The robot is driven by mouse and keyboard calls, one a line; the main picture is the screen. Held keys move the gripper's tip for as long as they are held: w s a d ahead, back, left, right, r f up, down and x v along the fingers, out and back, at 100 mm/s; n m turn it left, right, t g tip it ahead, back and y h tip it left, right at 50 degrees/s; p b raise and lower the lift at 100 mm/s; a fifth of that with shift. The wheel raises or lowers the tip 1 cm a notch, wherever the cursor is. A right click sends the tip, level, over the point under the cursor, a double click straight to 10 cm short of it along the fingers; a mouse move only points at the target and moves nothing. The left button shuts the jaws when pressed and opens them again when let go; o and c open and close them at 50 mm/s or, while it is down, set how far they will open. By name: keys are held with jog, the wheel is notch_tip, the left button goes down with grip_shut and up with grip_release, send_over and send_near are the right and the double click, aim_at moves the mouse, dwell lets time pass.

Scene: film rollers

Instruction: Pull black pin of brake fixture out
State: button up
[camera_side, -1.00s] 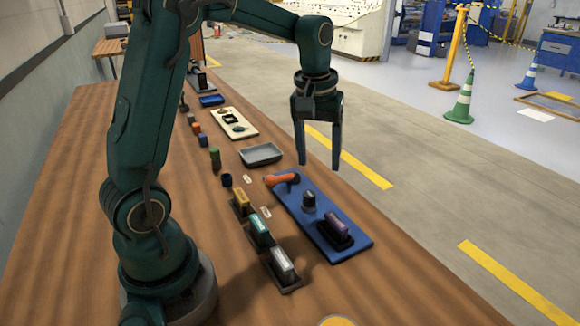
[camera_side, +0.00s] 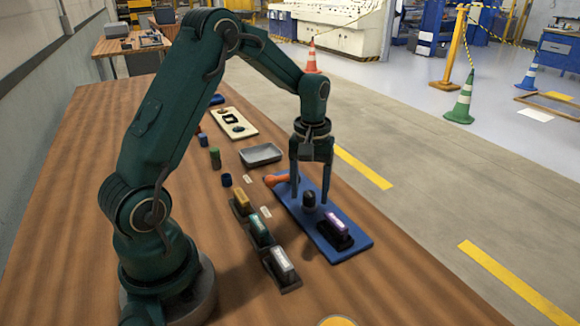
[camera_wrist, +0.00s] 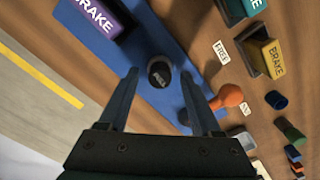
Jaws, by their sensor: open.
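The brake fixture is a blue plate (camera_side: 350,250) on the wooden bench. It carries a purple block marked BRAKE (camera_wrist: 92,12), which also shows in the side view (camera_side: 336,223), and an orange-handled part (camera_side: 277,180) at its far end. The black pin (camera_wrist: 159,73) has a round head with PULL on it and stands upright in the plate; in the side view it shows too (camera_side: 309,199). My gripper (camera_side: 311,197) points down over the plate, open and empty. In the wrist view its fingers (camera_wrist: 160,72) lie on either side of the pin's head, apart from it.
Yellow (camera_side: 242,201), teal (camera_side: 260,229) and white (camera_side: 283,263) blocks stand in dark holders left of the plate. A grey tray (camera_side: 261,154) and a cream plate (camera_side: 234,123) lie farther back. Small tags and coloured cylinders lie nearby. The front left of the bench is clear.

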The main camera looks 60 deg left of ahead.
grip_shut()
dwell(1.3)
